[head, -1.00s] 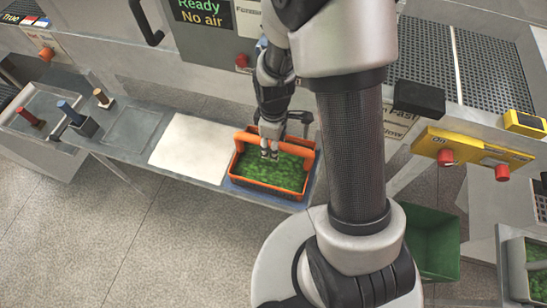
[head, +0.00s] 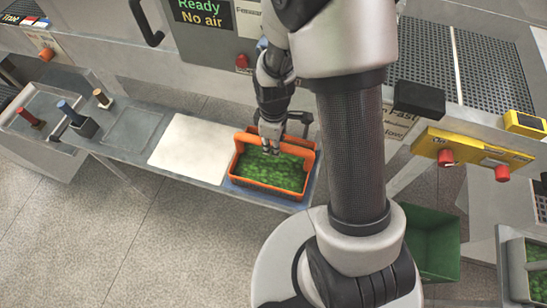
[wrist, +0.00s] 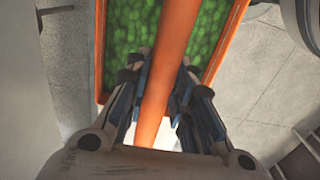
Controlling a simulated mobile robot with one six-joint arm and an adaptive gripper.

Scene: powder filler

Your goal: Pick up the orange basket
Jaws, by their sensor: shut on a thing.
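The orange basket (head: 236,163) is at the right end of the grey shelf and is filled with green pieces. My gripper (head: 270,147) reaches down over it from above. In the wrist view the orange handle (wrist: 172,50) of the basket runs between the two fingers of my gripper (wrist: 160,72), which are shut on it. The basket's side rims show on both sides of the handle there. In the head view the fingers partly hide the handle. I cannot tell whether the basket is clear of the shelf.
A white plate (head: 188,147) lies on the shelf left of the basket. A panel with a black handle (head: 146,22) stands behind. A yellow button panel (head: 470,148) and a green bin (head: 432,240) are to the right. The floor in front is clear.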

